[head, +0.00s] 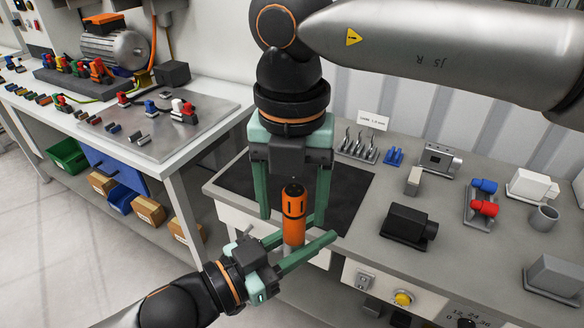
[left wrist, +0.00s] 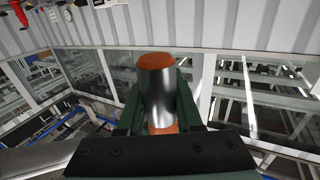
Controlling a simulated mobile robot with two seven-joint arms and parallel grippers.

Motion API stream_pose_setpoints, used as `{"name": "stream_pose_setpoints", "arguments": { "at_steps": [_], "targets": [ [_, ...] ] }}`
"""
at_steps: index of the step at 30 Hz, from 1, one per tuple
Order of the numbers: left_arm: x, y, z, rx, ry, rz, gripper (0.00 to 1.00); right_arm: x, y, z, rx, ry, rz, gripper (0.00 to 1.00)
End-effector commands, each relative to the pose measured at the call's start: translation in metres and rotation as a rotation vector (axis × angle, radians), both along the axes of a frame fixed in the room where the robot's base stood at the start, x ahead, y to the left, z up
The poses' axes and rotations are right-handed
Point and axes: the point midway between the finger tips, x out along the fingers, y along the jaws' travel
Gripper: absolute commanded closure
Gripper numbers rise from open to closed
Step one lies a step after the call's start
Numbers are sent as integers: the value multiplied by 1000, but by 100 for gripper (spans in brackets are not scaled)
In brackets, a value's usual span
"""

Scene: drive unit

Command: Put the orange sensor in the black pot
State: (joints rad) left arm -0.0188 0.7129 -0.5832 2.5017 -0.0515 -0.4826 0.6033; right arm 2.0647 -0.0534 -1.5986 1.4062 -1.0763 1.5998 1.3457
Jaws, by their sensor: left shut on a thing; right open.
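The left wrist view shows the sensor's metal part (left wrist: 156,85) between the left fingers (left wrist: 158,110). My right gripper (head: 292,218) points down from above, open, with one finger on each side of the sensor's upper part and visible gaps. I cannot make out a clear black pot; a round grey cup (head: 544,218) stands at the right.
A black mat (head: 347,196) lies on the bench behind the grippers. A black box-shaped part (head: 407,228), a grey block (head: 413,181) and red and blue connectors (head: 484,205) stand to the right. A second table (head: 170,135) at the left holds several small parts.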

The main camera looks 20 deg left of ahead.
Motion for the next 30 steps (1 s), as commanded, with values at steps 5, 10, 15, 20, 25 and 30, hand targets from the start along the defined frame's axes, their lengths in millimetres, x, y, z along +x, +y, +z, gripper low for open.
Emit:
{"name": "stream_pose_setpoints", "arguments": {
  "at_steps": [5, 10, 15, 20, 25, 30],
  "targets": [
    [0, 0, 1, -1, -2, 0, 100, 0, 0, -24, 0, 1, 0, 30],
    [0, 0, 1, -1, -2, 0, 100, 0, 0, -33, 2, 1, 1, 30],
    [0, 0, 1, -1, -2, 0, 100, 0, 0, -35, 2, 1, 0, 30],
    [0, 0, 1, -1, -2, 0, 100, 0, 0, -35, 2, 1, 0, 36],
    [0, 0, 1, -1, -2, 0, 100, 0, 0, -34, 2, 1, 0, 55],
    [0, 0, 1, -1, -2, -1, 100, 0, 0, -34, 3, 0, 0, 74]
  ]
}}
